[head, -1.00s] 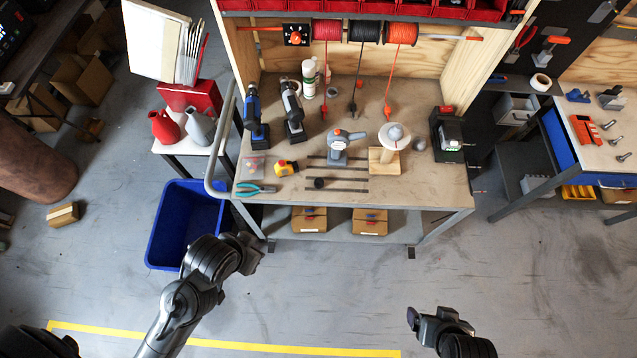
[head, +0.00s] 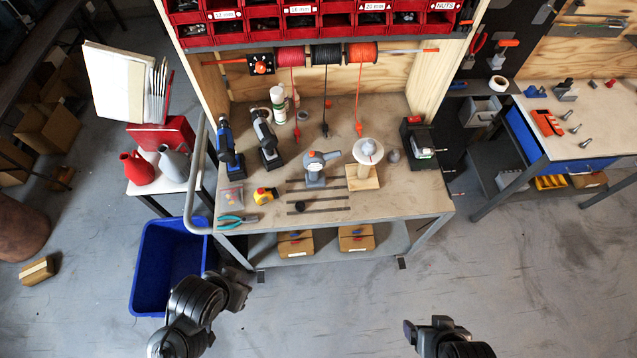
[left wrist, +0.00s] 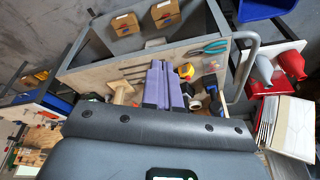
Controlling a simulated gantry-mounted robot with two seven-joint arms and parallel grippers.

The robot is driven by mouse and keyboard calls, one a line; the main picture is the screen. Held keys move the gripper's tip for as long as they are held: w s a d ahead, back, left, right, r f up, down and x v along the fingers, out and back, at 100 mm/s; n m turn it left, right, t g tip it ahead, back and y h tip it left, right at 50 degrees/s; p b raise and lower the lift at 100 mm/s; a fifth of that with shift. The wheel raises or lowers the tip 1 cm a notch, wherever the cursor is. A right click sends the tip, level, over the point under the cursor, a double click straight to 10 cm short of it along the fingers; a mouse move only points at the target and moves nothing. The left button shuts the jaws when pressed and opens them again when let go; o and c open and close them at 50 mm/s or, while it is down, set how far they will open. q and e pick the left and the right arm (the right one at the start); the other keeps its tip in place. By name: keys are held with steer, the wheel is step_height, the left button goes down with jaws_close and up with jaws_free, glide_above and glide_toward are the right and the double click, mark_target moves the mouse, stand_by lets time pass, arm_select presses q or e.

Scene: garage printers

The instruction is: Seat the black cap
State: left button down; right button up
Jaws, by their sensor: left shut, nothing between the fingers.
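The black cap (head: 300,206) is a small dark round piece lying among thin dark strips near the front of the workbench (head: 400,205). A grey device with an orange part on top (head: 316,172) stands just behind the strips. My left gripper (head: 243,284) is low in front of the bench's left side, well apart from the cap. In the left wrist view its purple fingers (left wrist: 164,84) are together and empty; I cannot make out the cap there. My right gripper (head: 411,332) is over the floor at the bottom, its fingers too unclear to judge.
A wooden spool stand (head: 363,180) is right of the grey device. A yellow tape measure (head: 264,196), teal pliers (head: 236,220) and two drills are left. A metal rail (head: 193,185) edges the bench's left side. A blue bin (head: 150,268) stands on the floor below.

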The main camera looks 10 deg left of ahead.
arm_select(q)
steer(key=c, duration=1.8)
jaws_free()
steer(key=o, duration=1.3)
